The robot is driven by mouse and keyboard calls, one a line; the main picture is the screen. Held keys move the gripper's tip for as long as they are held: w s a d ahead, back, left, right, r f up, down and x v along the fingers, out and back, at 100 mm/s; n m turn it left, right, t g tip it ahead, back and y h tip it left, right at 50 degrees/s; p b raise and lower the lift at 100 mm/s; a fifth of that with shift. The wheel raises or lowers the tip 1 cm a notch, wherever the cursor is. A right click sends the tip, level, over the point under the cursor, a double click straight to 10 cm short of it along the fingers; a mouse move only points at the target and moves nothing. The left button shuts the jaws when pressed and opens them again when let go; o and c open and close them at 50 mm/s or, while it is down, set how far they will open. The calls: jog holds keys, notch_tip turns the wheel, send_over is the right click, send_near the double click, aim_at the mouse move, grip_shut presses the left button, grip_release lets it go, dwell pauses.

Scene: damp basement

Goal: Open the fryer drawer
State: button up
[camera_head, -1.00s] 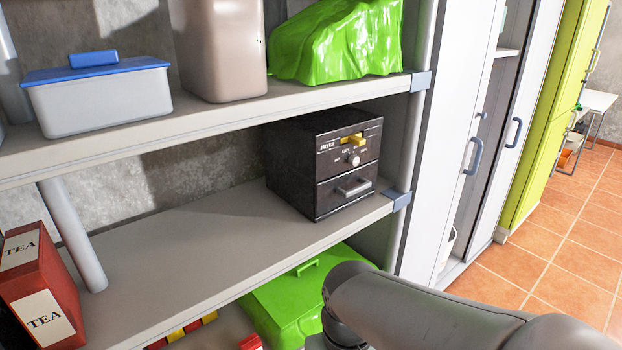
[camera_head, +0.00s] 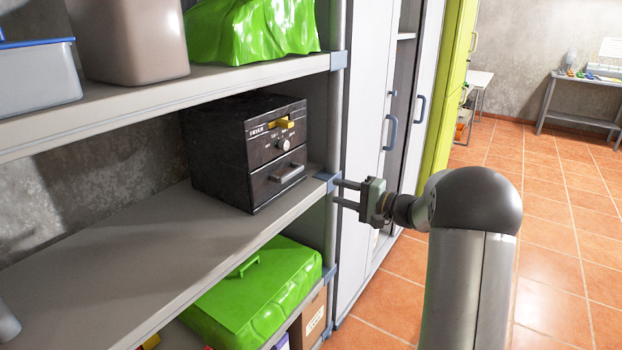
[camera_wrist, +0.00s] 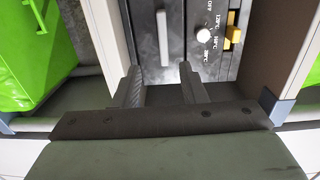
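The black fryer (camera_head: 220,150) stands at the right end of the middle shelf. Its drawer (camera_head: 277,179) is shut, with a grey bar handle (camera_head: 288,173) on the front. My gripper (camera_head: 337,192) is to the right of the fryer, beside the shelf post, with its fingers apart and nothing between them. In the wrist view my gripper (camera_wrist: 164,80) points at the fryer front, its fingers open on either side of the line of the handle (camera_wrist: 163,38). The fingertips appear short of the handle. The white knob (camera_wrist: 204,35) and yellow switch (camera_wrist: 234,35) also show there.
The shelf post (camera_head: 338,110) stands close to the fryer's right side. A green case (camera_head: 250,290) lies below; a beige bin (camera_head: 130,40) and green cloth-like object (camera_head: 250,30) are above.

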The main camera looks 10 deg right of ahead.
aim_at(294, 175)
jog(key=p+x, duration=0.1)
jog(key=x, duration=0.4)
jog(key=p+x, duration=0.1)
jog(key=x, duration=0.5)
jog(key=d+p+x, duration=0.1)
jog(key=x, duration=0.5)
jog(key=shift+w+a+r, duration=0.15)
jog(key=shift+w+r, duration=0.05)
jog(key=shift+w, duration=0.3)
grip_shut()
